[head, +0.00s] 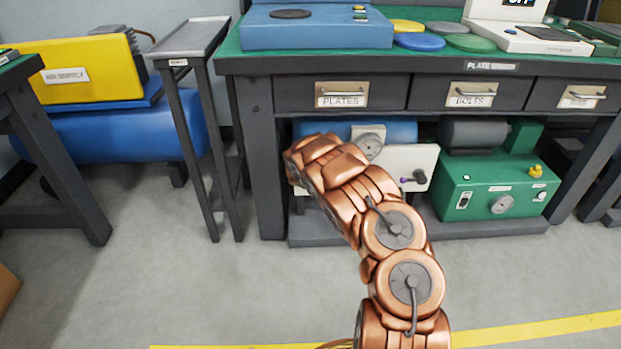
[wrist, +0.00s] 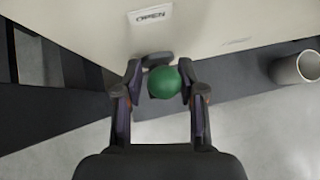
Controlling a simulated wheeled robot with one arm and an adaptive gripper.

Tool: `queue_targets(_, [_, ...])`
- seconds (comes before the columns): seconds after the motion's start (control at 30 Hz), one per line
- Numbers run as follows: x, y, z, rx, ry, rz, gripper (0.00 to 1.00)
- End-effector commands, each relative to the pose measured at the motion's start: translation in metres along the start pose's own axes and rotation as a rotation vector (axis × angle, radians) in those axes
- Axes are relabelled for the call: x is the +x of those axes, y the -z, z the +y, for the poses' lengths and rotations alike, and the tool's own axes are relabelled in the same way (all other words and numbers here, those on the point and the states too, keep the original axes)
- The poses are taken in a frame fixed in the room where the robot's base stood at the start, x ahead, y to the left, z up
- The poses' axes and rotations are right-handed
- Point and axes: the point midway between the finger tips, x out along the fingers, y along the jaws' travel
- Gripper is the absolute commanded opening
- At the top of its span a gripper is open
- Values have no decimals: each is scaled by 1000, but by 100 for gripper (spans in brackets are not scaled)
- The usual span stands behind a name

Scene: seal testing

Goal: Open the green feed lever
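In the wrist view, the green ball knob (wrist: 164,82) of the feed lever sits between the two fingertips of my gripper (wrist: 161,78). The right fingertip is very close to the knob, and I cannot tell whether it touches. A narrow gap shows between the left fingertip and the knob. A dark piece of the lever (wrist: 157,59) shows just beyond the knob, below an OPEN label (wrist: 151,14) on a pale panel (wrist: 215,25). In the head view, my copper arm reaches to the white panel (head: 424,160) under the bench; the green knob and my fingers are hidden there.
The panel carries a gauge (head: 369,145) and a purple-tipped dark handle (head: 413,180). A green machine (head: 480,183) stands to its right on the low shelf (head: 465,232). The bench's drawers (head: 340,93) are above. A grey cylinder (wrist: 296,68) shows at right in the wrist view.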

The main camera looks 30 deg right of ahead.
Motion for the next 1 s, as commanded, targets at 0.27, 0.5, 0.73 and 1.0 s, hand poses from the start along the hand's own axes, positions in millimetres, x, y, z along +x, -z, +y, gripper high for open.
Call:
queue_targets(0.27, [-10,2,-1,-3,4,2,39])
queue_targets(0.5, [-33,1,1,-3,0,2,39])
queue_targets(0.73, [-57,1,2,-4,0,0,39])
queue_targets(1.0, [-87,0,4,-3,-3,0,39])
